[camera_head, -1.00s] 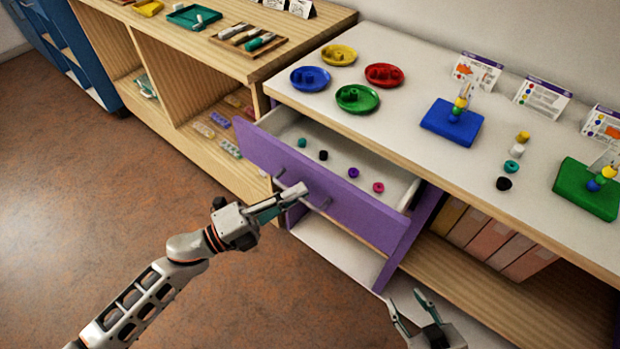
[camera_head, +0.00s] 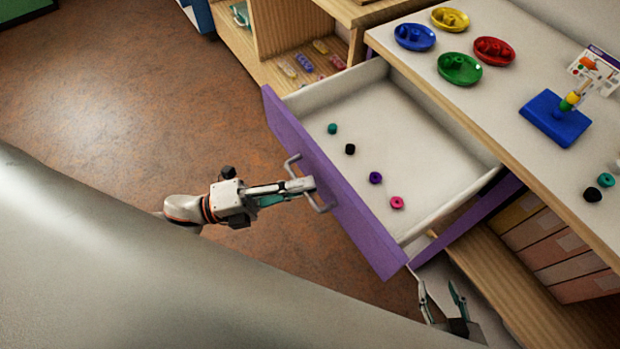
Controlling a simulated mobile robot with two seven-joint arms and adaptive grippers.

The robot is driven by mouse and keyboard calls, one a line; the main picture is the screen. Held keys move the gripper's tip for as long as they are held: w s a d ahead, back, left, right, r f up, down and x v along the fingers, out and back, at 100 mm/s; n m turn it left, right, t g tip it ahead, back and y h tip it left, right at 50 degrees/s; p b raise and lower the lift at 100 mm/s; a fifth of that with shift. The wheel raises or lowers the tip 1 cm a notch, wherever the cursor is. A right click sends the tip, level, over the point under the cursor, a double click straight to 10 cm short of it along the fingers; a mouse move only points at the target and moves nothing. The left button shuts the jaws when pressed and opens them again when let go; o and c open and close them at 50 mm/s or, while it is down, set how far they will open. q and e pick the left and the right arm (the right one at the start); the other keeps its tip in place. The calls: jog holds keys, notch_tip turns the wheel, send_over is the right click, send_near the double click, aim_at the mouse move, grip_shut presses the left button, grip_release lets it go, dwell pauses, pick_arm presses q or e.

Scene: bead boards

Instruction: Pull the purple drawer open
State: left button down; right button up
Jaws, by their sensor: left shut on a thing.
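The purple drawer (camera_head: 350,215) stands far out from the cabinet, its white inside in plain view. Several beads lie in it: a teal bead (camera_head: 332,128), a black bead (camera_head: 350,149), a purple bead (camera_head: 375,178) and a pink bead (camera_head: 397,202). My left gripper (camera_head: 300,186) is shut on the drawer's handle (camera_head: 324,207), a metal bar on the purple front. My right gripper (camera_head: 441,298) is open and empty, low near the drawer's right front corner.
The white counter holds blue (camera_head: 415,36), yellow (camera_head: 450,18), red (camera_head: 494,50) and green dishes (camera_head: 460,68), and a blue board (camera_head: 555,119) with beads on a peg. A shelf with boxes (camera_head: 545,240) is below. The brown floor (camera_head: 130,110) at left is clear.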

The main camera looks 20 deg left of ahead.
pick_arm(q)
jog(key=c, duration=2.2)
grip_release()
jog(key=shift+o, duration=0.2)
pick_arm(e)
jog(key=shift+s+a+f, duration=0.15)
jog(key=shift+s, duration=0.1)
pick_arm(q)
jog(key=shift+a, duration=0.1)
jog(key=v, duration=1.2)
